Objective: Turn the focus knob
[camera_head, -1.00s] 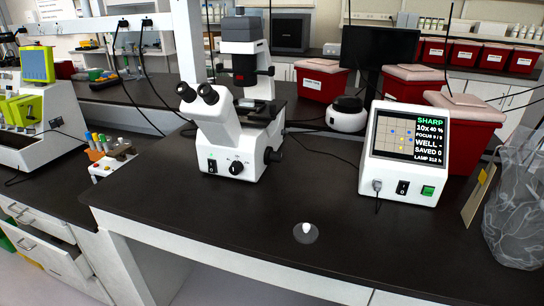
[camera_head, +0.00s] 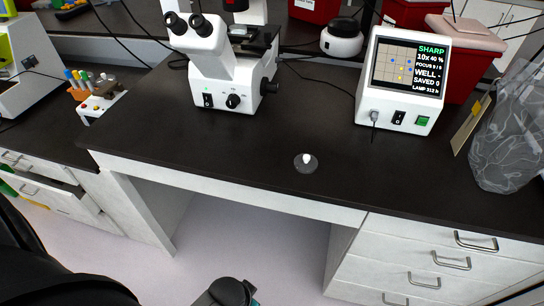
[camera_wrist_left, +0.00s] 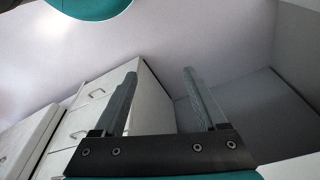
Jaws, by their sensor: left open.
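The white microscope (camera_head: 225,65) stands on the dark bench, with its two black eyepieces at the upper left. A black focus knob (camera_head: 269,87) sticks out from the right side of its base. A round black dial (camera_head: 233,101) is on its front face. The monitor (camera_head: 404,75) at the right reads "SHARP", "10x 40 %", a focus line, "WELL -" and "SAVED 0". My left gripper (camera_wrist_left: 159,100) shows in the left wrist view, its two fingers wide apart and empty. It faces floor and drawers, away from the microscope. My right gripper is not seen.
A small white knob on a grey disc (camera_head: 306,162) sits near the bench's front edge. A tube rack (camera_head: 95,90) is at left; a clear bag (camera_head: 510,135) is at right. Drawers (camera_head: 440,265) are under the bench's right side.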

